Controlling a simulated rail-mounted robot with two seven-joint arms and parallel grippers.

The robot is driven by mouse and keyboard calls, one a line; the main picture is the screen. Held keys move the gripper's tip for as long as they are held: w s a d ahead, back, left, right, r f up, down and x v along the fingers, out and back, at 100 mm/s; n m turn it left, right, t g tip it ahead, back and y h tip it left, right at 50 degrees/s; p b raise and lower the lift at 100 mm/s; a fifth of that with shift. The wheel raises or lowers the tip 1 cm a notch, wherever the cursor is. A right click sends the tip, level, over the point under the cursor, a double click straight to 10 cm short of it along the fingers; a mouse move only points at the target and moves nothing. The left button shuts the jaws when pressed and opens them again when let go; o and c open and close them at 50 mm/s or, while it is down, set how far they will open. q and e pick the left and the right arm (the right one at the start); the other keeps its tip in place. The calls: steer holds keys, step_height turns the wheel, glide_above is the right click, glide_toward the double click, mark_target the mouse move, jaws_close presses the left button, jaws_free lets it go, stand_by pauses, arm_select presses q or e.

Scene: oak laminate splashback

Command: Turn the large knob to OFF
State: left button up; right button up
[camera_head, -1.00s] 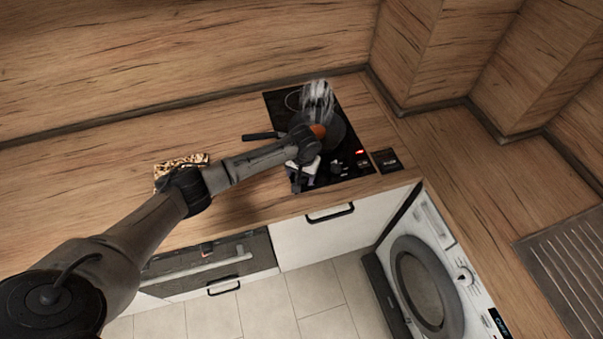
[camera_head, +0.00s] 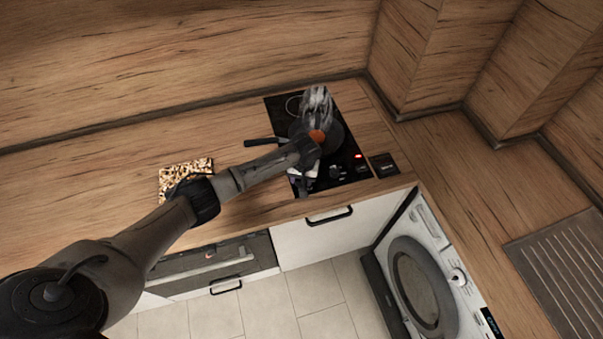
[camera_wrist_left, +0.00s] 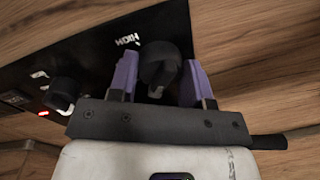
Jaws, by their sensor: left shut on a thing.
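A black knob (camera_wrist_left: 160,66) stands between the two purple fingers of my left gripper (camera_wrist_left: 157,80) in the left wrist view, with a white "HIGH" mark on the panel beside it. It looks like the large knob. My left gripper is shut on it. In the head view, my left gripper (camera_head: 306,178) is at the front left of the black hob (camera_head: 352,172), and the hand hides the held knob. A second black knob (camera_wrist_left: 63,92) is left of my gripper in the left wrist view. My right gripper is not in view.
A dark pan (camera_head: 335,140) with an orange thing (camera_head: 316,136) in it stands on the hob under rising steam, its handle pointing left. A red light (camera_head: 358,156) glows on the panel. A patterned board (camera_head: 185,170) lies left on the counter.

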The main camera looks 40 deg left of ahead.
arm_select(q)
steer(key=n+p, duration=0.1)
steer(key=p, duration=0.1)
steer(key=n+p, duration=0.2)
steer(key=shift+r+n, duration=0.25)
steer(key=shift+n, duration=0.05)
steer(key=n+p, duration=0.2)
steer(key=shift+f+n, duration=0.1)
steer(key=shift+n, duration=0.2)
steer(key=shift+f+n+p, duration=0.1)
steer(key=shift+n+p, duration=0.25)
steer(key=shift+n, duration=0.25)
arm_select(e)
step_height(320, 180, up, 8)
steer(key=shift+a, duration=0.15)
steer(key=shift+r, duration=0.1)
arm_select(q)
steer(key=o, duration=0.9)
steer(key=shift+o, duration=0.2)
step_height(320, 180, up, 14)
steer(key=p, duration=0.2)
steer(key=shift+w+f, duration=0.15)
steer(key=shift+w, duration=0.3)
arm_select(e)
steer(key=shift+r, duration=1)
